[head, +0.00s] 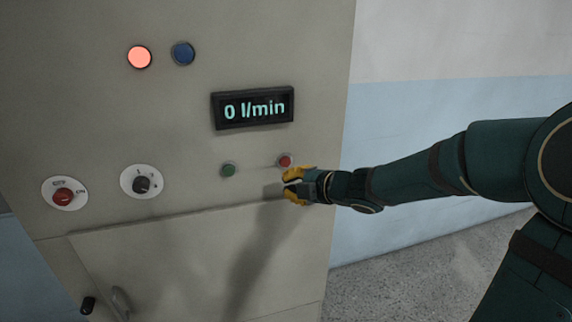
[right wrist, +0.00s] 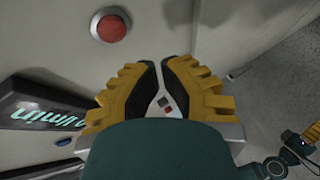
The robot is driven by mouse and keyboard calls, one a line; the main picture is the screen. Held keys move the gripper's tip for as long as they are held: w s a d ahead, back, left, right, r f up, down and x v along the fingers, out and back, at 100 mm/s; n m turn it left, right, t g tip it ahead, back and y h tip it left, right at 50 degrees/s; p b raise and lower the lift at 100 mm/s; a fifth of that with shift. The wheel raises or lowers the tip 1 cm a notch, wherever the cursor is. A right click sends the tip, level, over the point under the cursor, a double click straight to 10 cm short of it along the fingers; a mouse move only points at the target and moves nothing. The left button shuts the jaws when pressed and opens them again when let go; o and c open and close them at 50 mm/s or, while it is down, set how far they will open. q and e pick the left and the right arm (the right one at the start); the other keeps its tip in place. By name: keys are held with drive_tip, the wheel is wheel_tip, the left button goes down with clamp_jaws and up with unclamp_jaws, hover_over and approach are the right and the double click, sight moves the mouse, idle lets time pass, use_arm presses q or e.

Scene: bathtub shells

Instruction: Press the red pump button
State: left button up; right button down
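The small red button (head: 285,160) sits on the beige panel below the display, to the right of a green button (head: 229,169). It also shows, round in a grey collar, at the upper left of the right wrist view (right wrist: 110,27). My right gripper (head: 287,186) has yellow fingers and is just below the red button in the head view. In the right wrist view its fingertips (right wrist: 158,63) are close together with nothing between them, and the button lies to their left, apart from them.
The display (head: 253,107) reads 0 l/min. Above it are a glowing salmon-red lamp (head: 139,57) and a dark blue one (head: 183,53). A red knob (head: 64,196) and a black selector (head: 142,184) are at the left. The floor right of the cabinet is clear.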

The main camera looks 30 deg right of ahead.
drive_tip(key=shift+s+a, duration=0.25)
drive_tip(key=shift+s, duration=0.75)
drive_tip(key=a+f+m+g, duration=0.2)
drive_tip(key=a+f+m, duration=0.3)
drive_tip(key=f, duration=0.5)
drive_tip(key=a+f+m+g, duration=0.2)
drive_tip(key=a+f+m, duration=0.3)
drive_tip(key=f, duration=0.4)
drive_tip(key=s+a+f+m+g, duration=0.3)
drive_tip(key=s+a+f+m, duration=0.2)
drive_tip(key=s+f, duration=0.2)
drive_tip(key=s+a+f+m+g, duration=0.4)
drive_tip(key=s+f, duration=0.4)
drive_tip(key=f, duration=0.3)
drive_tip(key=shift+s+a+f+m+g, duration=0.3)
drive_tip(key=shift+a+m, duration=0.4)
drive_tip(key=shift+a, duration=0.25)
drive_tip(key=shift+w, duration=0.1)
